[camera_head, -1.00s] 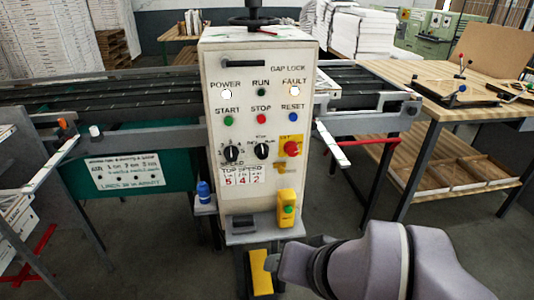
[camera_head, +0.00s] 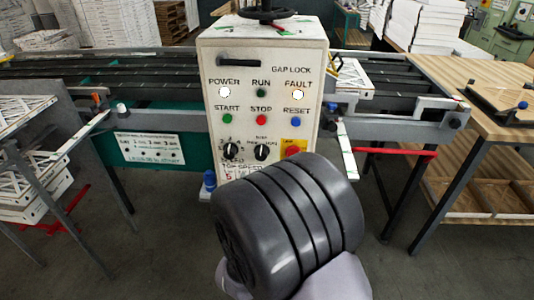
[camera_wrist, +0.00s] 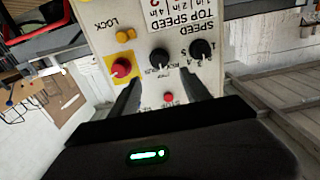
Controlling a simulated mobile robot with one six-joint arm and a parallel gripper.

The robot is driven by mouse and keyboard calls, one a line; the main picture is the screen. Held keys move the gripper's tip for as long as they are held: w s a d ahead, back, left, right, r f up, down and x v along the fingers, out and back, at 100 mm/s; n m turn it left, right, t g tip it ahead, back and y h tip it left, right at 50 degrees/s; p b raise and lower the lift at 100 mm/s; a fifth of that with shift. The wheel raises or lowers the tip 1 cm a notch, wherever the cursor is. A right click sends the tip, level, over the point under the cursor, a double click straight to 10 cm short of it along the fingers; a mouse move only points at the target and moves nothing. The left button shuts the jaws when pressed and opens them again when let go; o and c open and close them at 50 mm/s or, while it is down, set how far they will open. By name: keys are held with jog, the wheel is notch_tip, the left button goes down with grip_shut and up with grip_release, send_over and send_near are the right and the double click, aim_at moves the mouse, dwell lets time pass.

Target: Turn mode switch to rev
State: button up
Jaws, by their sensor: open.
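The mode switch (camera_head: 261,152) is a round black knob on the white control panel (camera_head: 215,135), right of the speed knob (camera_head: 230,150). Its pointer is too small to read surely. In the wrist view, which shows the panel upside down, the mode switch (camera_wrist: 159,58) sits just beyond and between my fingertips. My gripper (camera_wrist: 159,75) is open, with a dark finger on either side and nothing between them. It looks apart from the knob. In the head view my own wrist hides the gripper.
A red knob on a yellow plate (camera_wrist: 121,68) is close beside the mode switch, with the speed knob (camera_wrist: 201,49) on the other side. The red STOP button (camera_head: 261,119) is above. A wooden table (camera_head: 440,80) is at right.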

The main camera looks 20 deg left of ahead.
aim_at(261, 156)
jog(key=x, duration=1)
jog(key=shift+w+a+b, duration=0.1)
jog(key=shift+w+b, duration=0.25)
jog(key=shift+b, duration=0.05)
grip_shut()
